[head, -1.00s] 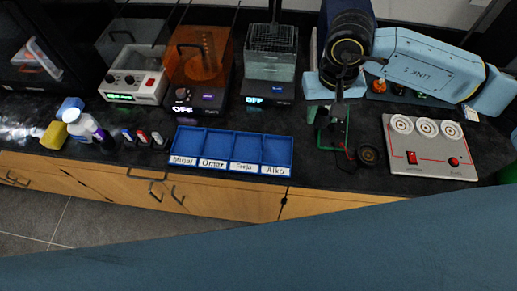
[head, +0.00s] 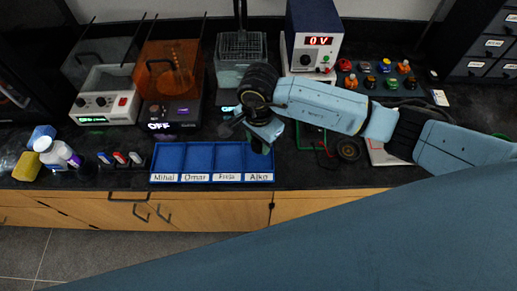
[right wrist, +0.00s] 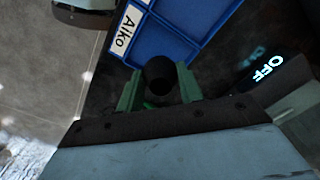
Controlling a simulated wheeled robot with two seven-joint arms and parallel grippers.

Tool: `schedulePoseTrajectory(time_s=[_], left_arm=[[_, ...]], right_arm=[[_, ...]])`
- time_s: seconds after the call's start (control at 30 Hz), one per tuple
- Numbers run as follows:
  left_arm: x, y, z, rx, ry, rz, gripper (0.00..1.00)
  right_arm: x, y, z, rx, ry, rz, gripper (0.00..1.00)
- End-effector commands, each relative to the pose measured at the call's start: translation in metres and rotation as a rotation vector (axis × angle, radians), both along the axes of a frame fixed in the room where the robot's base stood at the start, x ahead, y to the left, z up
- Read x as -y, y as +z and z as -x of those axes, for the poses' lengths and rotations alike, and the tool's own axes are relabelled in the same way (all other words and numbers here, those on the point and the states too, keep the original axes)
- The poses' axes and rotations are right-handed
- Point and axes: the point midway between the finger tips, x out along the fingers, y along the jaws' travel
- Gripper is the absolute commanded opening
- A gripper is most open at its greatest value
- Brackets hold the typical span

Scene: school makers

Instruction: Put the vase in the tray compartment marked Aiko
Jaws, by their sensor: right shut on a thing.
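The blue tray (head: 212,181) lies on the black counter with labels along its front, Aiko at the right end. The Aiko compartment (head: 259,158) looks empty, and its label also shows in the right wrist view (right wrist: 125,30). My right gripper (head: 260,142) is above the back right corner of the tray. In the right wrist view its green fingers (right wrist: 158,88) are shut on a dark, round-topped thing (right wrist: 158,72), which I take to be the vase. Its lower part is hidden, and in the head view the gripper mostly covers it. My left gripper is not in view.
A beaker-like glass unit (head: 240,65) and an orange-hooded machine (head: 168,75) stand behind the tray. A power supply (head: 313,40) reading 0 V and several coloured knobbed items stand at the back right. A black round piece (head: 349,149) lies right of the tray.

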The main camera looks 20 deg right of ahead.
Motion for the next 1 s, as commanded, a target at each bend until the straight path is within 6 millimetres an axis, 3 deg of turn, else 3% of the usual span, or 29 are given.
schedulePoseTrajectory(time_s=[0.37, 0.73, 0.77, 0.8, 0.9, 1.0], left_arm=[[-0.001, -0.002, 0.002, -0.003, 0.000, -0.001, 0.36], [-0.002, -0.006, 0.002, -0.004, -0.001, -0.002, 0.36], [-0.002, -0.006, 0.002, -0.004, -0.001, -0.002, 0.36], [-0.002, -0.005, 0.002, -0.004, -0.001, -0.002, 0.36], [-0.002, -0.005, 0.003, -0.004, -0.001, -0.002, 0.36], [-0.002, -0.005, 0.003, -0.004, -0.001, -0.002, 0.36]], right_arm=[[0.000, -0.041, 0.001, -0.001, 0.000, 0.000, 0.16], [0.000, -0.047, 0.000, 0.001, 0.002, 0.000, 0.16], [0.000, -0.047, 0.000, 0.001, 0.002, 0.000, 0.38], [0.000, -0.046, 0.000, 0.001, 0.002, 0.000, 0.43], [0.000, -0.045, 0.000, 0.001, 0.002, 0.000, 0.56], [0.000, -0.045, 0.000, 0.001, 0.002, 0.000, 0.57]])
